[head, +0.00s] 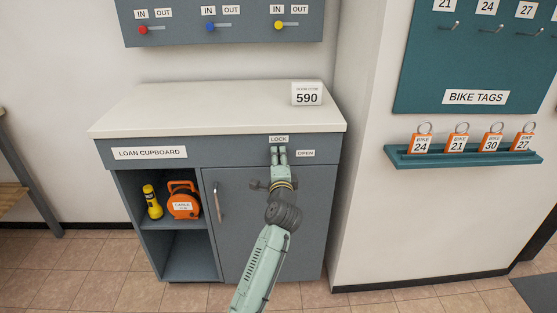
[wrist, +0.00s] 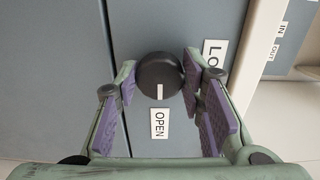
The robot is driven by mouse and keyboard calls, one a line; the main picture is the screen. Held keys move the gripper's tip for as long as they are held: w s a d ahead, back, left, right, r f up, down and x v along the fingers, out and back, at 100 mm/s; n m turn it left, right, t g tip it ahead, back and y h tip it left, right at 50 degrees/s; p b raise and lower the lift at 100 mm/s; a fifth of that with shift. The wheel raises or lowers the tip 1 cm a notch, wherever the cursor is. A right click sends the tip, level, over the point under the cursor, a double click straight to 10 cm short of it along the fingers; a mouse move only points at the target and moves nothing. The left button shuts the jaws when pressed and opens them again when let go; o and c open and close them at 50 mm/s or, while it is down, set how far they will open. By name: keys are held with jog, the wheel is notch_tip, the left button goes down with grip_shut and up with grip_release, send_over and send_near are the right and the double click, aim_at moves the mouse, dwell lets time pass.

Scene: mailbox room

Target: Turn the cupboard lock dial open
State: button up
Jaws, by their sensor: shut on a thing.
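The lock dial (wrist: 160,76) is a round black knob with a white pointer line. In the wrist view its line points at the OPEN label (wrist: 159,125). The LOCK label (wrist: 213,54) is partly hidden behind a finger. My gripper (wrist: 159,73) has its purple-padded fingers on both sides of the dial and is shut on it. In the head view my gripper (head: 279,154) is at the cupboard's upper right front, just below the LOCK label (head: 279,139) and left of the OPEN label (head: 305,153). It hides the dial there. The cupboard door (head: 240,240) looks closed.
The door has a vertical handle (head: 219,202) on its left side. The open shelf holds a yellow flashlight (head: 153,203) and an orange cable reel (head: 184,198). A 590 card (head: 307,95) stands on the white countertop (head: 200,105). A bike-tag ledge (head: 463,158) projects from the right wall.

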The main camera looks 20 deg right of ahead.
dwell(0.4)
jog(key=o, duration=1.1)
jog(key=shift+o, duration=0.2)
jog(key=v, duration=1.2)
